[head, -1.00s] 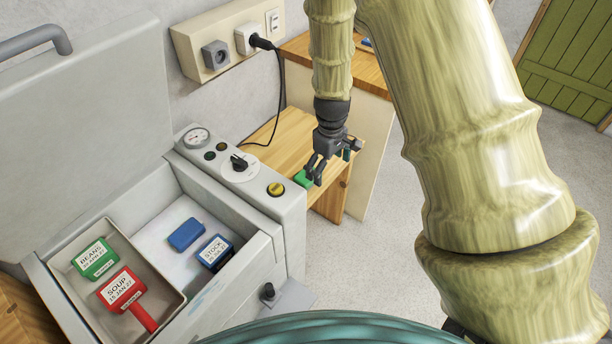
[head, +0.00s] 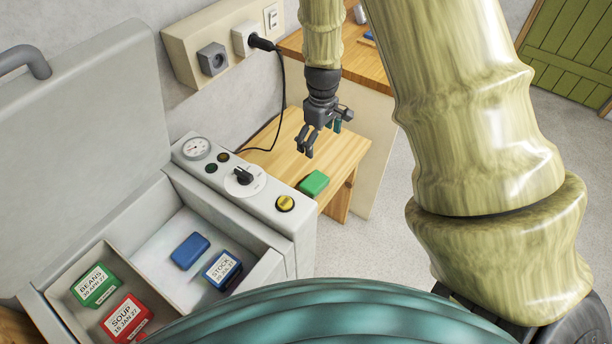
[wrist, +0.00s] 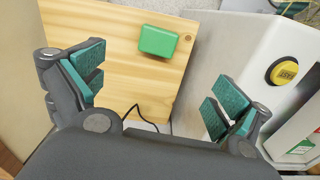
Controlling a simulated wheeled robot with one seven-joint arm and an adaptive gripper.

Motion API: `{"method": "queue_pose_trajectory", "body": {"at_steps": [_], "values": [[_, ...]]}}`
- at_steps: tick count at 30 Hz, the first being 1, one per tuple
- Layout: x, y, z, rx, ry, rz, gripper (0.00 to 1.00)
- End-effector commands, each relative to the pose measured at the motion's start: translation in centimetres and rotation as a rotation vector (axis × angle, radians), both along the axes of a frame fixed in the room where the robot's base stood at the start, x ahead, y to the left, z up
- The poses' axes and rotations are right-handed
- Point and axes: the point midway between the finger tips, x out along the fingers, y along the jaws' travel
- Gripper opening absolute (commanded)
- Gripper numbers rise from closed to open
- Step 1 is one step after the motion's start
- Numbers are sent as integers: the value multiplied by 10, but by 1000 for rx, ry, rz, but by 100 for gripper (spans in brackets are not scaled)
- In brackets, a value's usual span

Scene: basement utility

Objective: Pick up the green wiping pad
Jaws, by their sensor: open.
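The green wiping pad (head: 314,183) lies flat on the small wooden table (head: 345,148), close to its front edge. My gripper (head: 306,148) is open and empty, above the table and apart from the pad, behind it in the head view. In the wrist view the pad (wrist: 158,41) shows beyond the fingertips, between the two spread jaws of my gripper (wrist: 155,90). Nothing hides the pad in either view.
A grey chest with a raised lid (head: 75,110) stands left of the table. Its control panel (head: 240,178) with a yellow button (head: 285,203) borders the table. Inside are a blue block (head: 190,251) and labelled boxes. A black cord (head: 283,95) hangs behind.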

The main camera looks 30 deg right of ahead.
Motion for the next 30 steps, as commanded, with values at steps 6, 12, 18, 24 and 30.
{"method": "queue_pose_trajectory", "body": {"at_steps": [6, 12, 18, 24, 30], "values": [[12, 9, -18, -1, 8, 14, 100], [16, 14, -33, -2, 9, 24, 100], [16, 14, -53, -1, 9, 23, 100], [15, 13, -85, -1, 8, 21, 100], [15, 12, -103, -1, 8, 20, 100]]}}
